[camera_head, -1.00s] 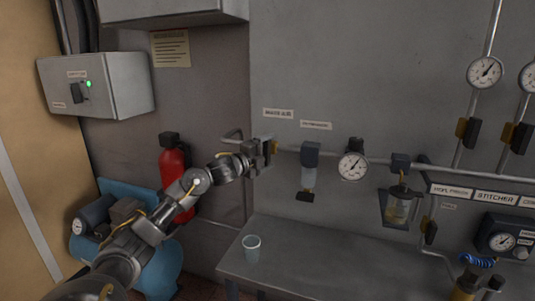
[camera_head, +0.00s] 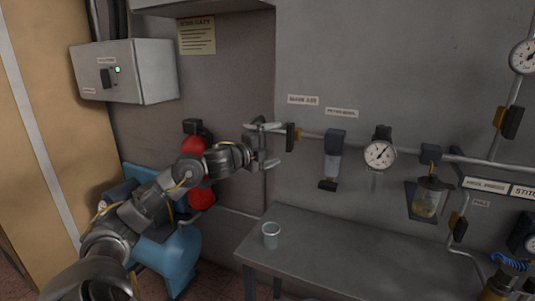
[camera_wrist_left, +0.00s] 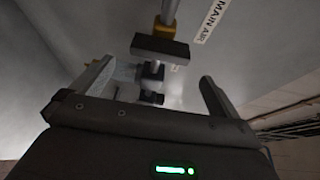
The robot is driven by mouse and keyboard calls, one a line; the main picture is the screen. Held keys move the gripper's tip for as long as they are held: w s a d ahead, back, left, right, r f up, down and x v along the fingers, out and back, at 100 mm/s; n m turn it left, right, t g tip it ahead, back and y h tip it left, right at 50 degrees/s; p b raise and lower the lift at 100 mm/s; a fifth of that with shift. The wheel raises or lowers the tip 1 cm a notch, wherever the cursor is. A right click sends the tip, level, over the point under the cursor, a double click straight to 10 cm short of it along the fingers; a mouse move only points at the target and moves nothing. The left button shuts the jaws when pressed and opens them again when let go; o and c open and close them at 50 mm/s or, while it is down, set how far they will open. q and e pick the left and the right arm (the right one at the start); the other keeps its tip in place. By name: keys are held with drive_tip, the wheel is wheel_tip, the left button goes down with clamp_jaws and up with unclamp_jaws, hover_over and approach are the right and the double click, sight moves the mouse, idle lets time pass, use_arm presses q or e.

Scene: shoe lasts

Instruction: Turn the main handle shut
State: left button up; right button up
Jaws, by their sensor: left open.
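The main handle (camera_head: 291,137) is a dark flat lever on a yellow valve body (camera_head: 298,134), under the "MAIN AIR" label (camera_head: 303,100). It stands upright, crosswise to the horizontal pipe. In the left wrist view the handle (camera_wrist_left: 160,47) is a dark bar across the pipe, below the yellow valve part (camera_wrist_left: 165,27). My left gripper (camera_head: 267,146) is open, just left of the handle, with its fingers apart above and below. In the wrist view a gap shows between the handle and the fingers (camera_wrist_left: 155,80). My right gripper is out of view.
A bench (camera_head: 330,240) with a cup (camera_head: 271,235) stands below the pipe. A filter (camera_head: 333,155), a gauge (camera_head: 380,154) and a bowl unit (camera_head: 428,197) hang to the right.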

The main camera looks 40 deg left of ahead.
use_arm(q)
drive_tip(key=shift+s+b, duration=0.4)
drive_tip(key=shift+s, duration=0.9)
